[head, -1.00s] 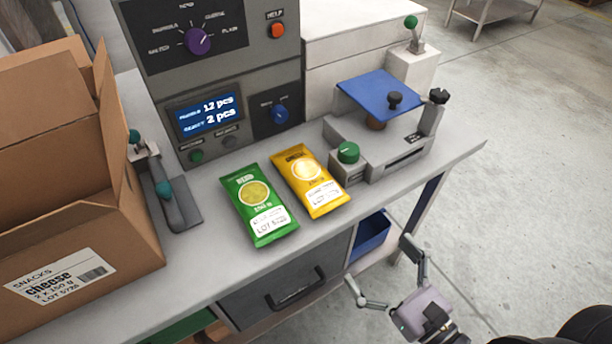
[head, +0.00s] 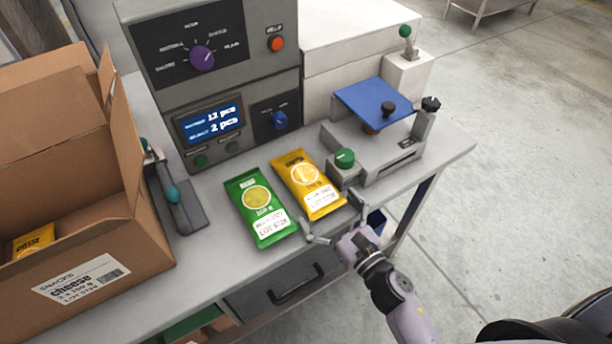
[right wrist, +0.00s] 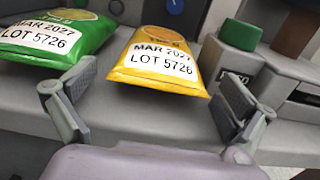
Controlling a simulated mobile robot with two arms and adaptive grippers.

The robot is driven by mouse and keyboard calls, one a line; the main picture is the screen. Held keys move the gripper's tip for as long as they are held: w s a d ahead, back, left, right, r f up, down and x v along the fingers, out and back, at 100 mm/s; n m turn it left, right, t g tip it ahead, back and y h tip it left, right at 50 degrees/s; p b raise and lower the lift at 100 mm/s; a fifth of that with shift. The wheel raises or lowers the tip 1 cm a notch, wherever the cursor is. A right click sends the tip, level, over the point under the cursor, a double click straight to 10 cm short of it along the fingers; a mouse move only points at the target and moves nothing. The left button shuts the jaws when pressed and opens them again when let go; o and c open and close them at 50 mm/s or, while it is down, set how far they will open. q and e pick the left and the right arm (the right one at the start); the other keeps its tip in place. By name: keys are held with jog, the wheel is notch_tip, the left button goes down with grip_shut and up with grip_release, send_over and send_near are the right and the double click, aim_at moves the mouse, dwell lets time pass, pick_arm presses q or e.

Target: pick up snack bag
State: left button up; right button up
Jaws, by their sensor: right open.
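A green snack bag (head: 257,207) and a yellow snack bag (head: 308,184) lie side by side on the grey bench, the yellow one to the right. My right gripper (head: 334,222) is at the bench's front edge, just in front of the yellow bag. In the right wrist view the open fingers (right wrist: 152,105) stand apart, with the near end of the yellow bag (right wrist: 160,62) beyond and between them, not gripped. The left finger is close to the green bag (right wrist: 55,35). Both bags' labels read MAR 2027, LOT 5726. My left gripper is not in view.
An open cardboard box (head: 120,255) labelled cheese stands at the left with a yellow bag (head: 33,241) inside. A control panel (head: 215,75) stands behind the bags. A sealer-like device with a green knob (head: 344,158) and blue plate (head: 374,103) stands right of the yellow bag.

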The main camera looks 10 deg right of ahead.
jog(key=shift+w+a, duration=0.15)
jog(key=shift+w, duration=0.35)
pick_arm(q)
jog(key=shift+a+r, duration=0.1)
jog(key=shift+r, duration=0.05)
pick_arm(e)
jog(key=shift+s, duration=0.1)
pick_arm(q)
jog(key=shift+w, duration=0.1)
pick_arm(e)
jog(key=c, duration=1.7)
jog(key=shift+r, duration=0.15)
notch_tip(320, 180, up, 20)
jog(key=p, duration=0.8)
pick_arm(q)
notch_tip(320, 180, up, 5)
jog(key=b, duration=0.2)
jog(key=shift+r+b, duration=0.15)
jog(key=shift+b, duration=0.2)
jog(key=shift+c, duration=0.5)
pick_arm(e)
jog(key=s+d+f+m+t+h, duration=0.1)
jog(key=s+d+f+m+h, duration=0.1)
jog(key=s+d+m+h, duration=0.2)
jog(key=s+d+h, duration=0.2)
jog(key=s, duration=0.2)
jog(key=shift+s+f, duration=0.25)
